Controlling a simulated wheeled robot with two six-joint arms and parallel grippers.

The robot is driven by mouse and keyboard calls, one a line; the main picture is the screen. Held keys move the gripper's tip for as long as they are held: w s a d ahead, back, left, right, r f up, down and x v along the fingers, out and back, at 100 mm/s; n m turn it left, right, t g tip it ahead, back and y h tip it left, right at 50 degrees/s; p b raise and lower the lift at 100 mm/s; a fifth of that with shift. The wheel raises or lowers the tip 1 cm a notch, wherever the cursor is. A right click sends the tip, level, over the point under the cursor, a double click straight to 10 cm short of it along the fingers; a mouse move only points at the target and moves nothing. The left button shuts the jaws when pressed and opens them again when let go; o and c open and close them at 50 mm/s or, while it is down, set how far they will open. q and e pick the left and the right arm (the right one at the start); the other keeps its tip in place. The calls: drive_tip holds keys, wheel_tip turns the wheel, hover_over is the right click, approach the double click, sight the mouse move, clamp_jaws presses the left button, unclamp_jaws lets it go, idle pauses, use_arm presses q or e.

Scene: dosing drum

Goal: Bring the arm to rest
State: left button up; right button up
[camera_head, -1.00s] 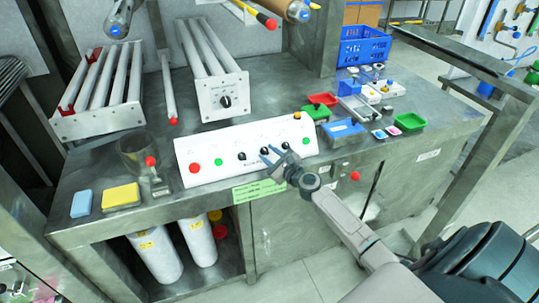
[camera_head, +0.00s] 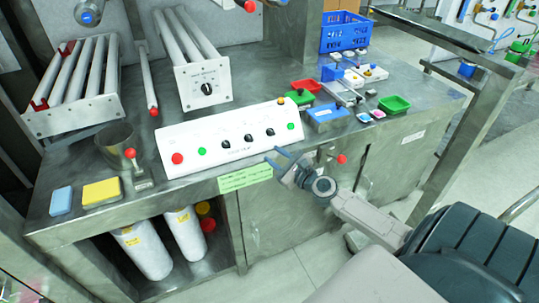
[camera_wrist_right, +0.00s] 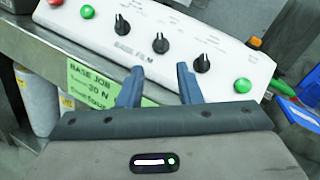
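My right gripper (camera_head: 283,158) is in front of the bench's front edge, just below the white control panel (camera_head: 205,143). In the right wrist view its two fingers (camera_wrist_right: 158,85) stand apart with nothing between them. The panel, with black knobs, green buttons and a red button, lies beyond the fingertips in that view (camera_wrist_right: 220,50). A gap seems to lie between fingertips and panel. My left gripper is not in the head view.
The metal bench (camera_head: 75,225) runs across the view. A green label (camera_head: 245,179) hangs at its front edge near my gripper. A red knob (camera_head: 342,159) sits on the bench front to the right. White cylinders (camera_head: 143,250) stand below. Floor is free in front.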

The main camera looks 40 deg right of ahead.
drive_tip(key=shift+s, duration=0.15)
idle(0.4)
drive_tip(key=s+d+f+n+g+h, duration=0.15)
drive_tip(key=s+f+n, duration=0.35)
drive_tip(key=f, duration=0.7)
drive_tip(key=s+f+n+g, duration=0.3)
drive_tip(key=s+f+n, duration=0.1)
drive_tip(key=f, duration=0.8)
drive_tip(key=s+f+n+g+h, duration=0.1)
drive_tip(key=s+f+n+g, duration=0.3)
drive_tip(key=f, duration=0.8)
drive_tip(key=s+a+f+n+g, duration=0.25)
drive_tip(key=s+f+n, duration=0.25)
drive_tip(key=s+f, duration=0.4)
drive_tip(key=s+a+f+n+g, duration=0.2)
drive_tip(key=s+a+f+n, duration=0.25)
drive_tip(key=s+f, duration=0.4)
drive_tip(key=s+a+f+n+g, duration=0.2)
drive_tip(key=s+a+n, duration=0.1)
drive_tip(key=s, duration=0.6)
drive_tip(key=s+a+f+n+g, duration=0.1)
drive_tip(key=s+a+f+n, duration=0.2)
drive_tip(key=s, duration=0.6)
drive_tip(key=shift+s+a+n+g, duration=0.4)
drive_tip(key=shift+a+n, duration=0.2)
drive_tip(key=shift+n, duration=0.35)
